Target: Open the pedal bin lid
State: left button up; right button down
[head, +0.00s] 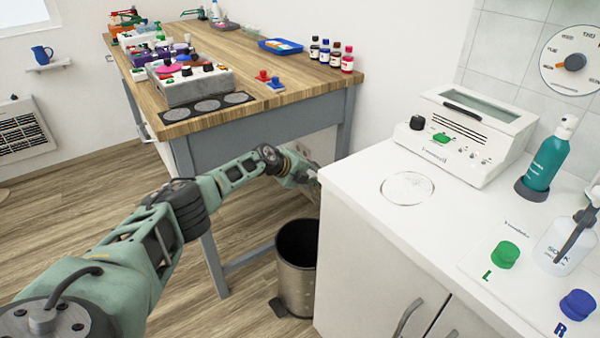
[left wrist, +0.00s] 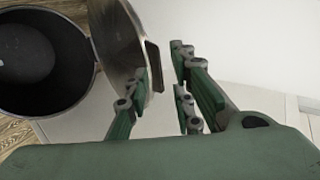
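The pedal bin (head: 297,285) is a metal cylinder on the floor beside the white cabinet. Its dark mouth is uncovered, and a pedal (head: 278,307) shows at its foot. In the left wrist view the bin's open mouth (left wrist: 35,62) is at the left, and the metal lid (left wrist: 112,35) stands raised at its edge. My left gripper (head: 308,178) is above and behind the bin, by the cabinet corner. In the left wrist view its fingers (left wrist: 160,64) are apart, close to the lid's edge tab; I cannot tell whether they touch it. My right gripper is not in view.
A wooden workbench (head: 230,125) stands behind my left arm, with its leg near the bin. The white cabinet (head: 365,260) is close on the bin's right. Its top holds a white machine (head: 465,140), bottles and green and blue knobs. Floor left of the bin is clear.

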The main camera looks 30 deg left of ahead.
pick_arm(q)
jog(key=v, duration=1)
jog(key=shift+s, duration=0.15)
jog(key=shift+d, duration=0.1)
